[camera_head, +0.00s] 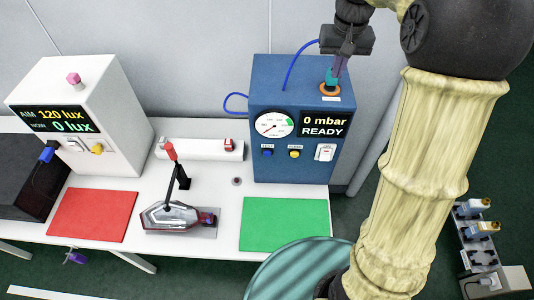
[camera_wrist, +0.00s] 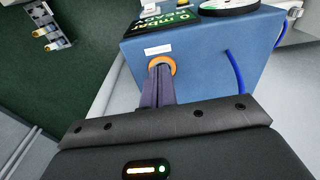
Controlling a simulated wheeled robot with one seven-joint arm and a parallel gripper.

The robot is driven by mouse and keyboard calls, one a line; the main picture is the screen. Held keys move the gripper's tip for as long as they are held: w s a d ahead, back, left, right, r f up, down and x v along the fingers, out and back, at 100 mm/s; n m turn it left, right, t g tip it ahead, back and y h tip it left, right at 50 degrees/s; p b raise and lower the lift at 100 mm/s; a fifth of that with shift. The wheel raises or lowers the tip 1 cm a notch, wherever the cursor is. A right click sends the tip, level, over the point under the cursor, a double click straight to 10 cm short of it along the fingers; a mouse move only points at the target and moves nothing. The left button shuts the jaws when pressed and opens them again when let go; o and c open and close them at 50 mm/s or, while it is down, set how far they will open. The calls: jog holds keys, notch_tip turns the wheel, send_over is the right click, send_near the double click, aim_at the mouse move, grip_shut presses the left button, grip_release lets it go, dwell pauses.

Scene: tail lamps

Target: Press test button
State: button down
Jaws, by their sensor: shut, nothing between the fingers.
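The blue tester box (camera_head: 300,90) stands at the back of the white table. Its front has a gauge, a display reading 0 mbar READY, a blue button (camera_head: 267,152), a yellow button (camera_head: 294,153) and a white rocker switch (camera_head: 325,152). The small button labels are too small to read surely. An orange ring (camera_head: 330,89) is on its top, also in the wrist view (camera_wrist: 161,63). My gripper (camera_head: 332,82) is shut and points down at this ring, with a small teal part at its tips. In the wrist view my fingers (camera_wrist: 158,80) hide the ring's middle; contact is unclear.
A white box (camera_head: 90,100) with a lux display stands at left. A red mat (camera_head: 92,215), a green mat (camera_head: 285,224) and a tail lamp (camera_head: 180,216) in a lever clamp lie in front. A blue hose (camera_head: 293,66) loops beside the tester.

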jog(key=s+f+t+b, duration=0.1)
jog(key=s+f+b, duration=0.1)
jog(key=s+f, duration=1.3)
jog(key=s, duration=0.4)
jog(key=shift+s+d+f+t, duration=0.25)
jog(key=shift+s+f+t, duration=0.05)
jog(key=shift+f, duration=0.05)
